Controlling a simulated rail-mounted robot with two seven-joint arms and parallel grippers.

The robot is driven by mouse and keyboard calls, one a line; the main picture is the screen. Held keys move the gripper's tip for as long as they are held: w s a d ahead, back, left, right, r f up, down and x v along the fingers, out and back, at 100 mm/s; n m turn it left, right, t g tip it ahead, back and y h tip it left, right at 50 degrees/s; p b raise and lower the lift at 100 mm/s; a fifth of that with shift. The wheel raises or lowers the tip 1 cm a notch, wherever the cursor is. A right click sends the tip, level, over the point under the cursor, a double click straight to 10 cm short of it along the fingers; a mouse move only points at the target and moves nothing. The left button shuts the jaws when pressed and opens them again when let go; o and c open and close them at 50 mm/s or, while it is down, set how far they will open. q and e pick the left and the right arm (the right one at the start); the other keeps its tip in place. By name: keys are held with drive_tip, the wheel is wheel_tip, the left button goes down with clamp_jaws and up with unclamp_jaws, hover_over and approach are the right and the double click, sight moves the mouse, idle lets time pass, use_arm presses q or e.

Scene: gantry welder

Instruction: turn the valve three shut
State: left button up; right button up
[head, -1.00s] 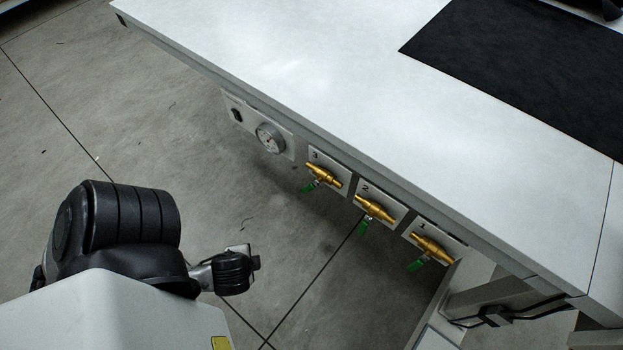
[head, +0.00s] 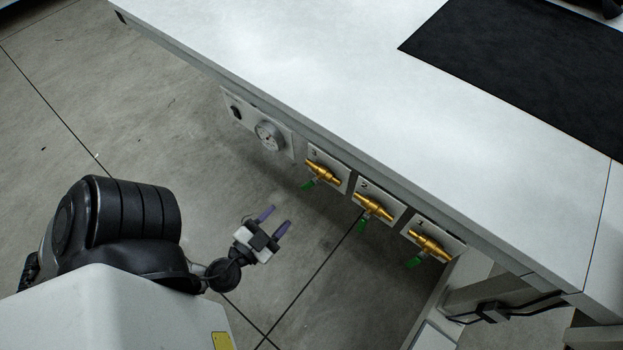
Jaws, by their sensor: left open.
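Valve three (head: 323,171) is a brass valve on a light plate marked 3, under the table's front edge. Its green handle (head: 308,185) sticks out down and to the left of the brass body. My left gripper (head: 274,218) is open and empty, with two purple fingertips pointing up and to the right. It is apart from valve three, below and to the left of it in the picture. My right gripper does not show.
Valve two (head: 374,206) and valve one (head: 429,244), both with green handles, sit to the right of valve three. A round gauge (head: 269,136) is on a panel to its left. The white table (head: 300,70) overhangs them, with a black mat (head: 530,75) on top. Open floor lies in front.

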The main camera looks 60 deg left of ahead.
sight(306, 188)
use_arm(q)
drive_tip(key=x, duration=1.3)
drive_tip(key=shift+w+a+p, duration=0.2)
drive_tip(key=shift+w+p, duration=0.15)
clamp_jaws()
